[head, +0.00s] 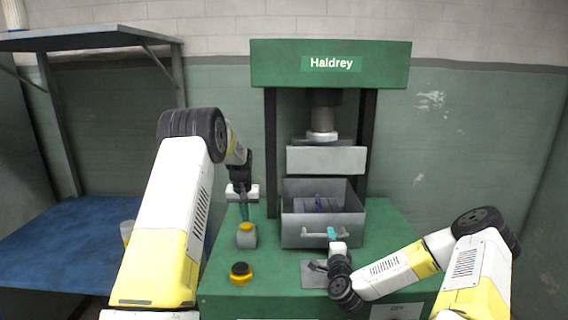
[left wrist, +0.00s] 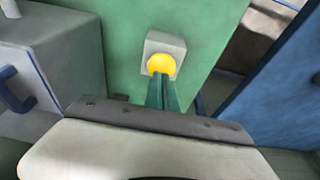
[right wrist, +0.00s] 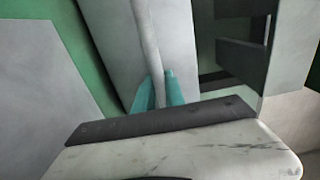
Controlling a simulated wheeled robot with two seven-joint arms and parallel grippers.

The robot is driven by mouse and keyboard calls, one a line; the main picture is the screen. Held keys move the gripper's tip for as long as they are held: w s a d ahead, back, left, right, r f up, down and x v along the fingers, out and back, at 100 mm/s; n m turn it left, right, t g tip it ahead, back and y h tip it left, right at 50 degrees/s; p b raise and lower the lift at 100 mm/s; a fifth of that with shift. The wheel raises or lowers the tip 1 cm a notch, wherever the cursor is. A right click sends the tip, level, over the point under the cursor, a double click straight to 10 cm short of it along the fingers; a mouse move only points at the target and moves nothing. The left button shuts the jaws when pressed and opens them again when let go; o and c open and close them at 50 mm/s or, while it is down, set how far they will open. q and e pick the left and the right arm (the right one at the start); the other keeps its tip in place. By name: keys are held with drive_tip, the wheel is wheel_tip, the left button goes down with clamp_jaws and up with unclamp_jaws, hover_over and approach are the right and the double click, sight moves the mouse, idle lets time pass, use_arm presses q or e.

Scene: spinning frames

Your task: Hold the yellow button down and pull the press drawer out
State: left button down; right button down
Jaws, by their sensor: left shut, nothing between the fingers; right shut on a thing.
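The yellow button (head: 246,227) sits on a small grey box (head: 246,239) on the green press table, left of the drawer. My left gripper (head: 244,212) is shut and empty, pointing down with its tips at the button. In the left wrist view the tips (left wrist: 162,82) overlap the edge of the yellow button (left wrist: 161,63); how far it is pressed cannot be told. The grey press drawer (head: 295,232) stands open-topped under the ram, with something blue inside. My right gripper (head: 332,234) is shut on its handle (head: 315,235), also seen in the right wrist view (right wrist: 147,35).
The green press (head: 280,62) marked Haldrey rises behind the drawer. A black knob on a yellow base (head: 241,272) stands near the table's front left. A grey plate (head: 312,274) lies before the drawer. A blue bench (head: 60,245) is at left.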

use_arm(q)
drive_tip(key=shift+s+x, duration=0.25)
drive_tip(key=shift+x, duration=0.85)
use_arm(e)
drive_tip(key=shift+f, duration=0.1)
idle(0.4)
use_arm(q)
drive_tip(key=shift+f, duration=0.1)
use_arm(e)
drive_tip(key=shift+s, duration=2.55)
use_arm(q)
drive_tip(key=shift+w+v, duration=0.25)
drive_tip(key=shift+v, duration=0.75)
drive_tip(key=shift+w+v, duration=0.25)
drive_tip(key=shift+v, duration=0.75)
drive_tip(key=shift+w+v, duration=0.2)
drive_tip(key=shift+v, duration=0.8)
drive_tip(key=shift+s, duration=0.1)
drive_tip(key=s+r, duration=0.3)
drive_tip(key=s, duration=0.3)
drive_tip(key=shift+s, duration=0.4)
use_arm(e)
drive_tip(key=c, duration=1.2)
unclamp_jaws()
